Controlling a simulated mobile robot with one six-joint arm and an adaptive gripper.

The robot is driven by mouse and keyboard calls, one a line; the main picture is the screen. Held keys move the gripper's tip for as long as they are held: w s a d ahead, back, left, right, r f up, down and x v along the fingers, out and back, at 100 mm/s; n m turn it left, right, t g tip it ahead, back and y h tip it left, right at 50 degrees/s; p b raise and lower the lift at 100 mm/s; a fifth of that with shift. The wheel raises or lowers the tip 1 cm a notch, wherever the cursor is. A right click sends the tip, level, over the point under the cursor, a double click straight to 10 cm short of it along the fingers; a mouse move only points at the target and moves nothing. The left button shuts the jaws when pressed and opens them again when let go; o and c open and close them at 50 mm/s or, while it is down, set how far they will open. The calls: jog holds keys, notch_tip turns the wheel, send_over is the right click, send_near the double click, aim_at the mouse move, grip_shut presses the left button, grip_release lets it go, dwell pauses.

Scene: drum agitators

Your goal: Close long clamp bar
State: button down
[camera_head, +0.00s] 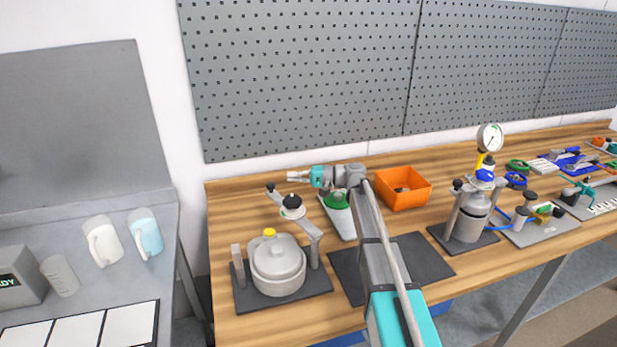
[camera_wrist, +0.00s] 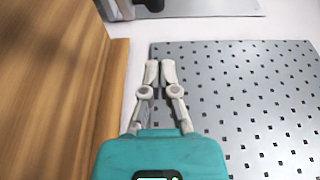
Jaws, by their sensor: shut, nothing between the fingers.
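The long clamp bar (camera_head: 307,222) is a light grey bar in the head view, swung up and tilted above the lidded grey pot (camera_head: 278,270). Its lower end meets the right-hand post of the pot's stand, and its upper end reaches up and left. A black knob on a white disc (camera_head: 292,203) sits along it, and a smaller dark knob is at its tip. My gripper (camera_head: 291,178) is shut and empty, just above and behind the bar's upper part, pointing left. In the wrist view its fingers (camera_wrist: 160,70) are together. Whether it touches the bar cannot be told.
The pot's black base (camera_head: 243,299) carries a left post (camera_head: 237,266). A green-ringed part on a pale plate (camera_head: 337,216) and an orange bin (camera_head: 402,198) stand right of the bar. The pegboard (camera_head: 300,80) rises behind. A gauge-topped vessel (camera_head: 467,220) stands further right.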

jog(key=shift+s+a, duration=1.4)
jog(key=shift+a, duration=0.05)
jog(key=shift+s+a+n+g, duration=0.25)
jog(key=shift+s+a+g, duration=0.2)
jog(key=shift+a, duration=0.3)
jog(key=shift+s+a+n+g, duration=0.3)
jog(key=shift+s+a+g, duration=0.15)
jog(key=shift+a, duration=0.3)
jog(key=shift+s+a+n+g, duration=0.25)
jog(key=shift+s+a+g, duration=0.2)
jog(key=shift+a, duration=0.3)
jog(key=shift+t, duration=0.25)
jog(key=shift+w+d, duration=0.1)
jog(key=shift+w+d, duration=0.25)
jog(key=shift+w, duration=0.25)
jog(key=w+d, duration=0.2)
jog(key=w, duration=0.1)
send_near(270, 183)
jog(key=w, duration=0.2)
jog(key=w+d, duration=0.1)
jog(key=shift+w+d+f, duration=0.1)
jog(key=shift+w+f, duration=0.1)
jog(key=shift+f, duration=0.1)
